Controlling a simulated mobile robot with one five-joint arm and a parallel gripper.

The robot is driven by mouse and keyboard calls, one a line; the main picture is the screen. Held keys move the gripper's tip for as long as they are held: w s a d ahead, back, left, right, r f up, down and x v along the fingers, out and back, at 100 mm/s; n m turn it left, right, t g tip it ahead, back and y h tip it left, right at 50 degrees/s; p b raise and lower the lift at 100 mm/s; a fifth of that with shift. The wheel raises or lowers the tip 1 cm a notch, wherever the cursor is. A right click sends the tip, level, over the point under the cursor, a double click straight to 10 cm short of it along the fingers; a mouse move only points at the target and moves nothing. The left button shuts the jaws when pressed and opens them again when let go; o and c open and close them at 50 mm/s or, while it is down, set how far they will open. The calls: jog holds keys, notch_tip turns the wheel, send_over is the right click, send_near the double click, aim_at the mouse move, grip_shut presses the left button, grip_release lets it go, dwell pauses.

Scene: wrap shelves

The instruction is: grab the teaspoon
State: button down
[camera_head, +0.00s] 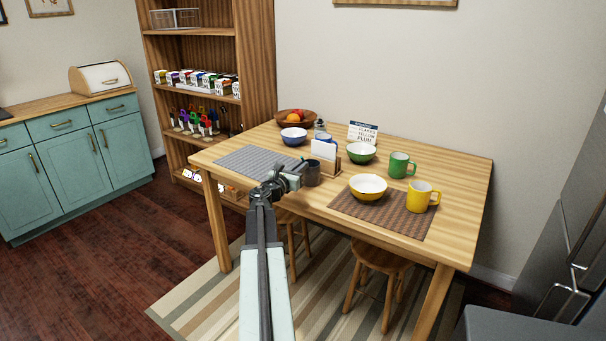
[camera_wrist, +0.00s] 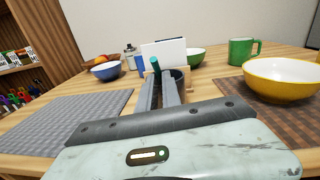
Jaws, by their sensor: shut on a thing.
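My gripper (camera_head: 294,171) reaches over the near edge of the wooden table, and its jaws also show in the wrist view (camera_wrist: 160,88). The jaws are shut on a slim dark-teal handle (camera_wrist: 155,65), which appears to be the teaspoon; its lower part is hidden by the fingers. A dark grey cup (camera_head: 313,174) stands just right of the gripper, and part of it shows behind the jaws in the wrist view (camera_wrist: 178,73). I cannot tell whether the teaspoon's lower end is inside the cup.
A white card holder (camera_head: 325,150) stands close behind the cup. A blue bowl (camera_head: 293,137), green bowl (camera_head: 361,153), green mug (camera_head: 399,166), yellow bowl (camera_head: 368,188) and yellow mug (camera_head: 418,197) stand around. The grey placemat (camera_head: 245,161) at left is bare.

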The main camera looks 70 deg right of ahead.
jog(key=shift+s, duration=0.1)
notch_tip(320, 180, up, 10)
jog(key=p, duration=1)
jog(key=shift+d+f, duration=0.1)
